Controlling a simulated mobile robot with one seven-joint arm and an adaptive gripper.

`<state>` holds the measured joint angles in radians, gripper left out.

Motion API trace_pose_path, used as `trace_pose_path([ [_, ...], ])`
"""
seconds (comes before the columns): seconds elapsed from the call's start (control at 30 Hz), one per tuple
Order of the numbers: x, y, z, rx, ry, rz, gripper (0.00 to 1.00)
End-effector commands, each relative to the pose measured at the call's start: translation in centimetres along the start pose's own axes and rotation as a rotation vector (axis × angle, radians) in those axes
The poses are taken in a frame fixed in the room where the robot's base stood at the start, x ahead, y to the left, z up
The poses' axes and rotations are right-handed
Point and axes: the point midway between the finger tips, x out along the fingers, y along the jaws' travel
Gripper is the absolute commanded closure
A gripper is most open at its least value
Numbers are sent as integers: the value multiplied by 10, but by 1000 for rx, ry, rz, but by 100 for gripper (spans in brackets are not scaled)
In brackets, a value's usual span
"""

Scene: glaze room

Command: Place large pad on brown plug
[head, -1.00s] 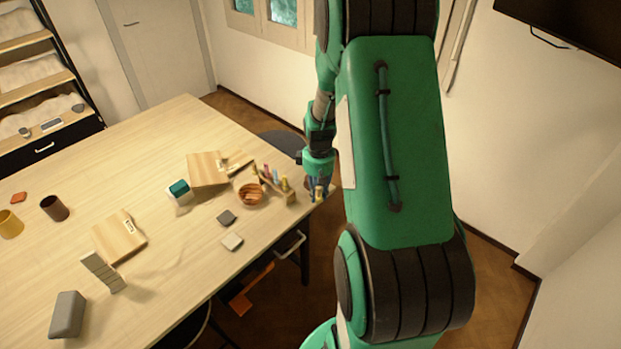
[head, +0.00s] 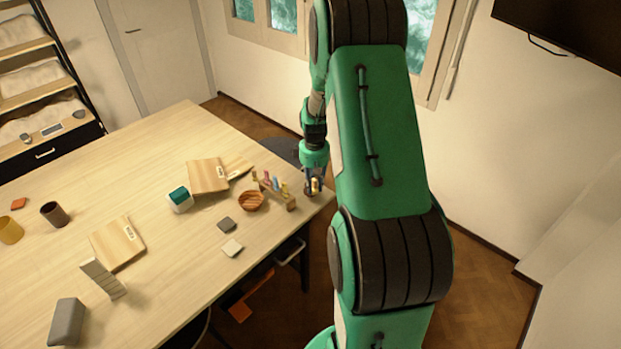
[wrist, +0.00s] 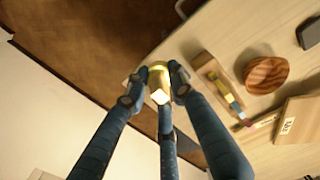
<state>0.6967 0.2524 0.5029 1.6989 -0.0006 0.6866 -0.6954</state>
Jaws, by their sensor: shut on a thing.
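My gripper (head: 314,186) is shut on a yellow, roughly cylindrical piece (wrist: 158,76) with a pale, squarish end, at the table's right corner. In the wrist view my gripper (wrist: 156,84) has its fingers around this piece. I cannot tell whether it touches the table. I cannot tell for sure which thing is the large pad; a dark grey flat square (head: 226,225) and a pale one (head: 231,248) lie on the table. No brown plug can be made out clearly; small coloured pieces stand in a wooden rack (head: 290,203) beside my gripper.
A wooden bowl (head: 251,201) stands left of the rack. Wooden boards (head: 207,176), a white and teal block (head: 180,199), a brown cup (head: 54,214) and a grey block (head: 66,322) are farther left. The table's edge lies close to my gripper.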

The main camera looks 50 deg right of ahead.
Motion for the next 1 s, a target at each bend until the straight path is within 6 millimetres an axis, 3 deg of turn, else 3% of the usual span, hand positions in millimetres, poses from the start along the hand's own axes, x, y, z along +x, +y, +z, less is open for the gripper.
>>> trace_pose_path([
  [0.5, 7, 45, -57, 0, 0, 0, 94],
  [1.0, 8, 49, -63, 0, -1, -1, 94],
])
